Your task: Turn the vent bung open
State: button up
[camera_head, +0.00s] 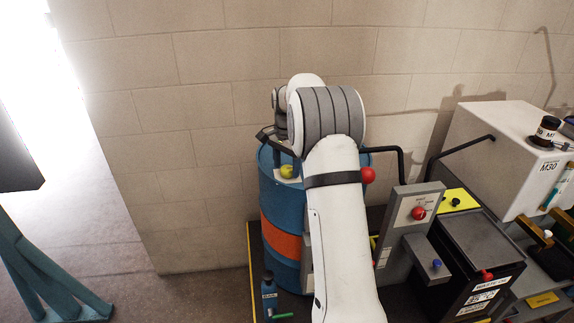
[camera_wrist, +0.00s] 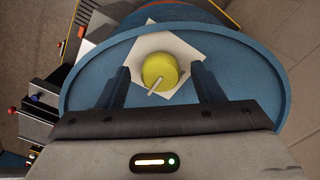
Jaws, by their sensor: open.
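The vent bung looks like a yellow-green round cap with a small light bar on it. It sits on a white square patch (camera_wrist: 187,50) on top of the blue drum (camera_head: 277,205). In the wrist view the bung (camera_wrist: 160,70) lies between and just beyond the two fingers of my gripper (camera_wrist: 158,84). The fingers are open, one on each side, with gaps to the bung. In the head view the bung (camera_head: 287,171) shows at the drum's top left, and my arm hides much of the drum. The drum top also fills the wrist view (camera_wrist: 245,65).
Right of the drum stand a grey panel with a red knob (camera_head: 418,213), a black bin (camera_head: 478,250) and a white M30 tank (camera_head: 515,150). A small blue bottle (camera_head: 269,295) stands in front of the drum. A block wall (camera_head: 190,120) is close behind.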

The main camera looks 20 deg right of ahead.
aim_at(287, 168)
notch_tip(287, 168, up, 7)
jog(key=shift+r+b, duration=0.1)
jog(key=shift+b, duration=0.35)
jog(key=shift+r, duration=0.25)
